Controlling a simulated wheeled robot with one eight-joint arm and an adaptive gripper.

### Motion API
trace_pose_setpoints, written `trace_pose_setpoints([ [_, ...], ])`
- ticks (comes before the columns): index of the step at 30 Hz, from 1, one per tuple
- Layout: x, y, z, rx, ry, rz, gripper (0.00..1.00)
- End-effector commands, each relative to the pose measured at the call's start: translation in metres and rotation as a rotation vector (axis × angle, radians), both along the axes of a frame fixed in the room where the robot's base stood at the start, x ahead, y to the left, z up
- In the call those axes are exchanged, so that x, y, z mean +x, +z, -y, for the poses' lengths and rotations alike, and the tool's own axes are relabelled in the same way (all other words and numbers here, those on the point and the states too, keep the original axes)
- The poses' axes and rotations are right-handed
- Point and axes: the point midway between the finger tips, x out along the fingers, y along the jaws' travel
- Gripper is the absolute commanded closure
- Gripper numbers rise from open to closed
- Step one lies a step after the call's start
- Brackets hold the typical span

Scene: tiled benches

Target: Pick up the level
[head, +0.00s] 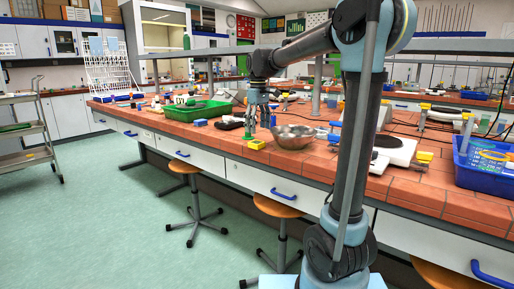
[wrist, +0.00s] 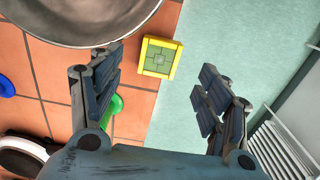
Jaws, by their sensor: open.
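The level looks like a small square yellow block with a green, cross-lined face. In the wrist view the level (wrist: 158,57) lies on the red tiles at the bench edge, ahead of and between my fingers. In the head view the level (head: 257,144) sits at the bench's front edge, left of the metal bowl. My gripper (wrist: 157,78) is open and empty, fingers spread wide. In the head view my gripper (head: 257,125) points down above the bench near the level, apart from it.
A metal bowl (head: 294,137) stands close to the level; its rim (wrist: 112,40) nears my left finger. A green object (wrist: 114,104) lies partly behind that finger. A green tray (head: 200,109) is farther left. Beyond the bench edge is open floor (head: 100,200), with stools beneath.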

Motion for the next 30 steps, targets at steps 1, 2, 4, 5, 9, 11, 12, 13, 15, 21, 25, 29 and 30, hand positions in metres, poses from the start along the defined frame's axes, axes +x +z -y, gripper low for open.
trace_pose_setpoints([
  [1, 0.0, -0.006, 0.0, 0.0, 0.0, 0.0, 0.3],
  [2, 0.0, -0.009, 0.0, 0.0, 0.001, 0.0, 0.3],
  [4, 0.0, -0.013, -0.001, 0.0, 0.001, 0.0, 0.3],
  [5, 0.0, -0.015, -0.001, 0.0, 0.001, 0.0, 0.3],
  [9, 0.0, -0.022, -0.001, 0.0, 0.001, 0.0, 0.3],
  [11, 0.001, -0.029, -0.002, 0.0, 0.001, 0.0, 0.3],
  [12, 0.001, -0.034, -0.002, 0.0, 0.001, 0.0, 0.3],
  [13, 0.002, -0.038, -0.002, 0.0, 0.001, 0.0, 0.3],
  [15, 0.002, -0.048, -0.003, 0.0, 0.002, 0.0, 0.3],
  [21, 0.002, -0.066, -0.002, 0.001, 0.002, 0.001, 0.3],
  [25, 0.002, -0.068, -0.002, 0.001, 0.002, 0.001, 0.3],
  [29, 0.002, -0.068, -0.002, 0.001, 0.002, 0.001, 0.3],
  [30, 0.002, -0.068, -0.002, 0.001, 0.002, 0.001, 0.37],
])
